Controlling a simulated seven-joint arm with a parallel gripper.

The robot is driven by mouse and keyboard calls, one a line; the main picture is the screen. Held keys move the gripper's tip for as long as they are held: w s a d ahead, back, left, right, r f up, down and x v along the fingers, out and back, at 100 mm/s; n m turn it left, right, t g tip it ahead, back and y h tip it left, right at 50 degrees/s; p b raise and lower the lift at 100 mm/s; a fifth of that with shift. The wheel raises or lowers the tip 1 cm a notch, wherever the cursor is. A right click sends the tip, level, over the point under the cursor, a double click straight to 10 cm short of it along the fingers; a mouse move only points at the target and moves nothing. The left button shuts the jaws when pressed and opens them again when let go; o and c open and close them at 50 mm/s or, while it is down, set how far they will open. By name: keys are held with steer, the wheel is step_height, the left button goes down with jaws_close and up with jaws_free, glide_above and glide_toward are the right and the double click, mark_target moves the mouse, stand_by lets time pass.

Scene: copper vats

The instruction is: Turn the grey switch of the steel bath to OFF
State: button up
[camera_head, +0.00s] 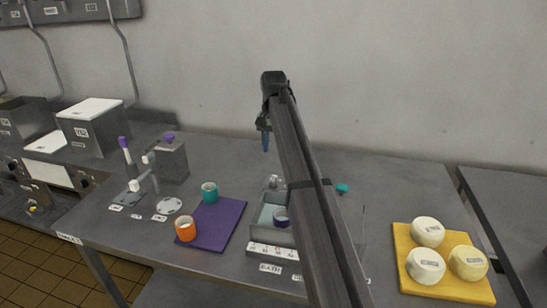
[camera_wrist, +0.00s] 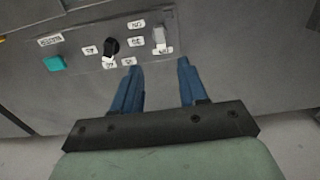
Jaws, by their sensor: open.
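The steel bath (camera_head: 268,237) stands on the bench in the head view, largely hidden behind my arm. In the wrist view a grey control panel (camera_wrist: 75,44) carries a pale grey switch (camera_wrist: 159,36), a black knob (camera_wrist: 110,47) and a teal button (camera_wrist: 54,63). Small white labels surround the controls; one reads ON, and the others are too small to read surely. My gripper (camera_wrist: 160,67) is open, its blue fingers spread and empty. In the picture the switch lies just beyond the gap between the fingertips. I see no contact. The head view shows the gripper (camera_head: 265,138) high before the wall.
A purple mat (camera_head: 224,232) with an orange cup (camera_head: 185,229) and a teal cup (camera_head: 209,191) lies left of the bath. A yellow board (camera_head: 415,282) with three pale round cheeses lies at the right.

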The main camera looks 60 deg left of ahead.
steer(key=shift+r, duration=0.7)
